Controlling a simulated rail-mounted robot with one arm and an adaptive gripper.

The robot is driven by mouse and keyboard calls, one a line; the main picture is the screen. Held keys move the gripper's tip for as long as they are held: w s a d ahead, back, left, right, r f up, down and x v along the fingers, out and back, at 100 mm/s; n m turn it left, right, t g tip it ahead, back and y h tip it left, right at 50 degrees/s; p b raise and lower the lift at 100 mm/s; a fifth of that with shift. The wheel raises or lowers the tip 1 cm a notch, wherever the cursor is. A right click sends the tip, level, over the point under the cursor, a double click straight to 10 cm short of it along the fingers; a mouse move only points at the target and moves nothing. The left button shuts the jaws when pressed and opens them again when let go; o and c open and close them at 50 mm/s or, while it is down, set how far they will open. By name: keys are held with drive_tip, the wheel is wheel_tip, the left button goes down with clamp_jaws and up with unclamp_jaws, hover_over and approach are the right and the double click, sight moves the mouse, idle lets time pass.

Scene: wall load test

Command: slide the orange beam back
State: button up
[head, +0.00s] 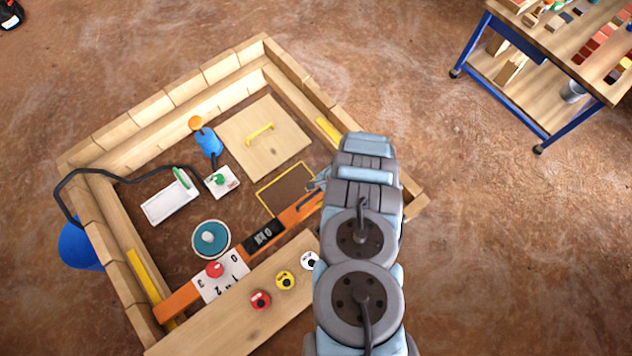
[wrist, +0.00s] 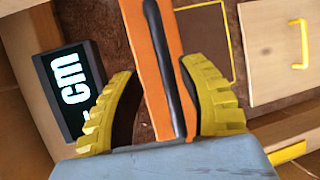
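The orange beam (head: 183,298) runs diagonally across the front part of the wooden frame in the head view, with its right end near my gripper (head: 318,183). In the wrist view the orange beam (wrist: 149,60) passes between the two yellow fingers of my gripper (wrist: 160,68), with a dark bar handle (wrist: 168,60) along it. The fingers stand apart on either side of the handle, with gaps visible between them and it. My arm hides part of the right end of the beam in the head view.
A black display (head: 263,235) sits on the beam's line; a numbered white panel with a red knob (head: 215,269) is beside it. A wooden lid (head: 270,150) with a yellow handle and a yellow-outlined rectangle (head: 285,190) lie behind. Red, yellow and white buttons (head: 285,281) line the front plank.

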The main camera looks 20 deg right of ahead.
drive_tip(key=shift+w+r, duration=0.1)
drive_tip(key=shift+r, duration=0.05)
drive_tip(key=shift+v, duration=0.9)
drive_tip(key=v, duration=1)
idle(0.4)
